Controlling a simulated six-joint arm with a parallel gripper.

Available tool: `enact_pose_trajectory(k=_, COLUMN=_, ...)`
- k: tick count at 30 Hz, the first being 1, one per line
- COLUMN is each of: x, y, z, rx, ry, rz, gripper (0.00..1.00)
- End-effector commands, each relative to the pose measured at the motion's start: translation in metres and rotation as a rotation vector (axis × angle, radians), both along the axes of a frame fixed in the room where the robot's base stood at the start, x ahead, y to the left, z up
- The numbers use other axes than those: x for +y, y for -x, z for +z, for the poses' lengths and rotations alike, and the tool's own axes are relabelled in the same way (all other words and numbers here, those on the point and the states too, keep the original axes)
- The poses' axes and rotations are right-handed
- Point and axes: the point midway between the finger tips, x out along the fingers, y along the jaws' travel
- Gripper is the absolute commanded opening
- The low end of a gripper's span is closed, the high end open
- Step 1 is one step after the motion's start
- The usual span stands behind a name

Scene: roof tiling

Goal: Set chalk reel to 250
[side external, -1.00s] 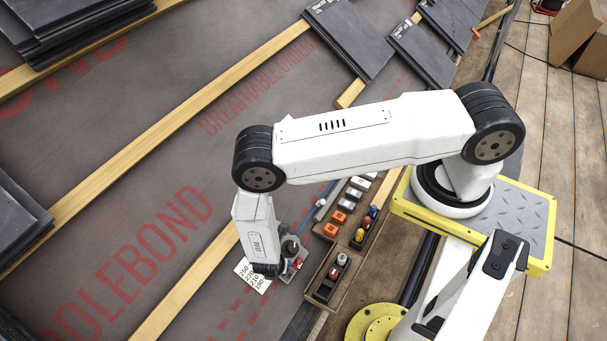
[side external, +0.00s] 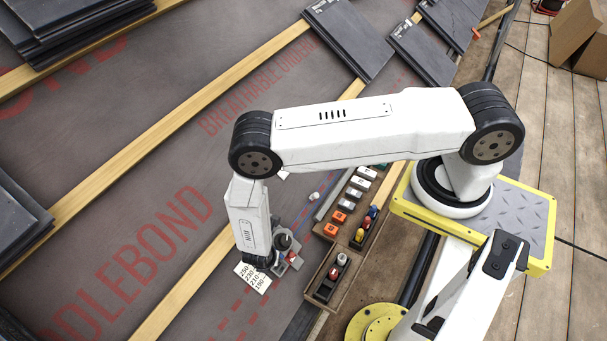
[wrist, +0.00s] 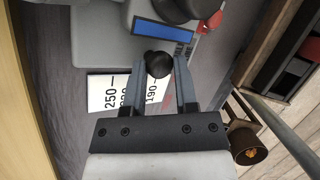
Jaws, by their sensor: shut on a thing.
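The chalk reel (side external: 291,258) is a grey body on a grey plate, with a black round top and red parts. In the wrist view its body (wrist: 207,52) shows a blue strip at the top. A white scale card (side external: 253,277) lies beside it, marked 250, 230, 210 and 190. In the wrist view the card (wrist: 101,91) has 250 at left and 190 at right; its middle is partly covered by a finger. My gripper (wrist: 159,72) is shut on a black ball knob (wrist: 158,62), near the 190 end of the card.
A wooden box (side external: 328,293) with a dark tool stands right of the reel. Behind it is a tray with several orange and grey blocks (side external: 339,217) and colored bottles (side external: 367,221). A wooden batten (side external: 185,283) runs left of the card. Slates (side external: 348,38) lie further off.

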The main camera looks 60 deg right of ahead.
Motion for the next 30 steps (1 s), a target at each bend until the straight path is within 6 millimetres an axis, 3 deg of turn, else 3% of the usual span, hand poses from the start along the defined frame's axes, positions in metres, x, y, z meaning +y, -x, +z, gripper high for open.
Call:
enact_pose_trajectory(k=6, x=0.002, y=-0.025, z=0.018, rx=-0.008, ry=-0.001, rz=0.000, gripper=0.00)
enact_pose_trajectory(k=17, x=0.002, y=-0.031, z=0.021, rx=-0.010, ry=-0.001, rz=0.001, gripper=0.00)
enact_pose_trajectory(k=18, x=0.002, y=-0.031, z=0.021, rx=-0.010, ry=-0.001, rz=0.001, gripper=0.39)
enact_pose_trajectory(k=19, x=0.001, y=-0.031, z=0.021, rx=-0.010, ry=0.000, rz=0.001, gripper=0.48)
enact_pose_trajectory(k=30, x=0.001, y=-0.029, z=0.020, rx=-0.006, ry=-0.001, rz=0.000, gripper=0.48)
